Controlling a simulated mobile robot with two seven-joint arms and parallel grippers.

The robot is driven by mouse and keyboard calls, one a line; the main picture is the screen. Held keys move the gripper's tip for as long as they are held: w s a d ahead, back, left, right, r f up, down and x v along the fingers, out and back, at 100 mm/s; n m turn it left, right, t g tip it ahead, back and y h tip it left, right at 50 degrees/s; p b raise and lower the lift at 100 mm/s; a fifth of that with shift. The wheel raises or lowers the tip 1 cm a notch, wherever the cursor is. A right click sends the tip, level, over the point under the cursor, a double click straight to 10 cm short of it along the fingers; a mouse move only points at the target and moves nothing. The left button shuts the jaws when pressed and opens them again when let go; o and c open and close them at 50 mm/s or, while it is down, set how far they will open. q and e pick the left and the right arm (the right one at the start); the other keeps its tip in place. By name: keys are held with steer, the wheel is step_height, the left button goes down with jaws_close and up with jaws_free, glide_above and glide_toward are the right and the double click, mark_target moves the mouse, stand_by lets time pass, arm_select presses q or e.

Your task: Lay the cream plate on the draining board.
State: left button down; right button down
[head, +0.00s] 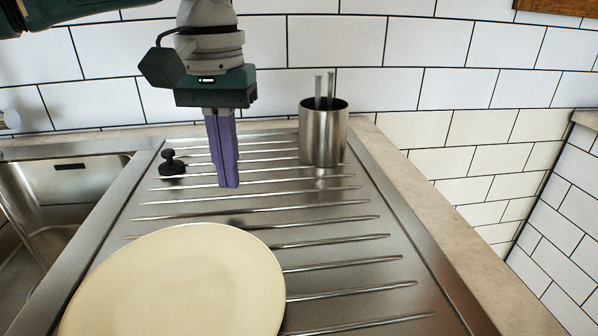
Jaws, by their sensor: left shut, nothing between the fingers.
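The cream plate (185,285) lies on the ribbed metal draining board (345,265), at the front left of it, and its near edge is cut off by the bottom of the head view. It covers part of the ridges and looks flat or nearly so. My left gripper (229,186) points down above the board, behind the plate and apart from it. Its purple fingers are shut together with nothing between them. My right gripper does not show.
A metal cup (323,135) with upright utensils stands at the back of the board, right of my left gripper. A small black knob-shaped object (172,163) stands left of the gripper. The sink basin (60,190) is at left. A tiled wall (400,45) closes the back.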

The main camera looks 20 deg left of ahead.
mark_target(206, 238)
arm_select(q)
steer(key=s, duration=0.2)
steer(key=s+d, duration=0.1)
steer(key=s, duration=0.2)
steer(key=s+d+p, duration=0.1)
steer(key=s, duration=0.2)
steer(key=shift+d, duration=0.1)
steer(key=shift+f+b, duration=0.35)
steer(key=shift+f, duration=0.2)
steer(key=shift+p, duration=0.55)
steer(key=shift+w+f, duration=0.1)
steer(key=shift+f, duration=0.15)
